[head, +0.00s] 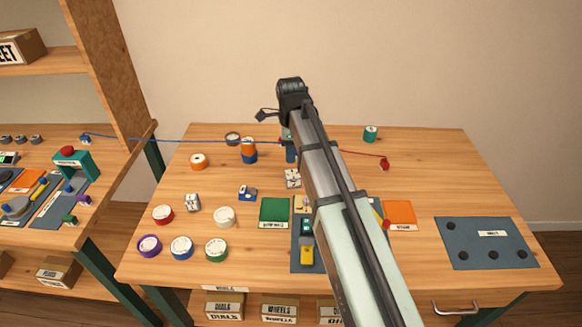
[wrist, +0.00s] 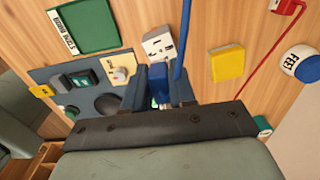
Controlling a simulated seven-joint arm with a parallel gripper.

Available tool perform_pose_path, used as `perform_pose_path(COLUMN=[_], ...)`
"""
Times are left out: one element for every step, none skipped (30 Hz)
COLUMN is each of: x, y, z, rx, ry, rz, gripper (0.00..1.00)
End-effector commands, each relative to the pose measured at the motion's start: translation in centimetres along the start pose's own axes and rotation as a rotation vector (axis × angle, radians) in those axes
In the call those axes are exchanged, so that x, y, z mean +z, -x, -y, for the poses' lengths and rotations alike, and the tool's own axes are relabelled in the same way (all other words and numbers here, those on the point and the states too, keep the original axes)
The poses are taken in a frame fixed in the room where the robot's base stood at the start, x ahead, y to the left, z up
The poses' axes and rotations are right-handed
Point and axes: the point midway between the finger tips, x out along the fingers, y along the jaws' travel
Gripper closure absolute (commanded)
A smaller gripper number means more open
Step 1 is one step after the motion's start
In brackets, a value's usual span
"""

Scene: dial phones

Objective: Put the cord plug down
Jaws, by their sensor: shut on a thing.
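My gripper (wrist: 160,88) shows in the wrist view with its two dark blue fingers shut on the blue cord plug (wrist: 160,78). The blue cord (wrist: 182,40) runs up from it in that view. In the head view my arm hides most of the gripper (head: 290,152), and the plug itself is hidden there. The cord (head: 210,141) stretches left from the gripper to a blue end on the side table. A white block with dark slots (wrist: 158,44) lies just beyond the fingers in the wrist view. I cannot tell the plug's height above the table.
A green pad (head: 274,210) and a grey-blue mat (head: 300,262) with small parts lie in front. A red cord ends at a red plug (head: 385,164) on the right. The table's back right is mostly clear.

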Motion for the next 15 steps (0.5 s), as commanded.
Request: perform_pose_path(x=[0.0, 0.0, 0.0, 0.0, 0.0, 0.0, 0.0, 0.0, 0.0, 0.0, 0.0, 0.0, 0.0, 0.0, 0.0], y=[-0.9, -1.3, -1.7, -1.9, -2.1, -2.3, -2.4, -2.6, -2.9, -3.1, -3.5, -4.0, -4.4, -4.8, -5.2], z=[-0.1, -0.1, -0.1, -0.1, 0.0, 0.0, 0.0, 0.0, -0.1, -0.1, -0.1, -0.1, -0.1, -0.1, -0.1], rx=[0.002, 0.002, 0.001, 0.001, 0.001, 0.001, 0.001, 0.001, 0.001, 0.001, 0.001, 0.001, 0.001, 0.002, 0.002], ry=[0.000, 0.000, 0.000, 0.000, -0.001, -0.001, -0.001, -0.001, -0.001, -0.001, -0.001, -0.001, -0.001, -0.001, -0.001], rz=[-0.001, -0.001, 0.000, 0.000, 0.000, 0.000, 0.000, 0.000, 0.000, 0.000, 0.000, 0.000, 0.000, -0.001, -0.001], gripper=[1.00, 1.00, 1.00, 1.00, 1.00, 1.00, 1.00, 1.00, 1.00, 1.00, 1.00, 1.00, 1.00, 1.00, 1.00])
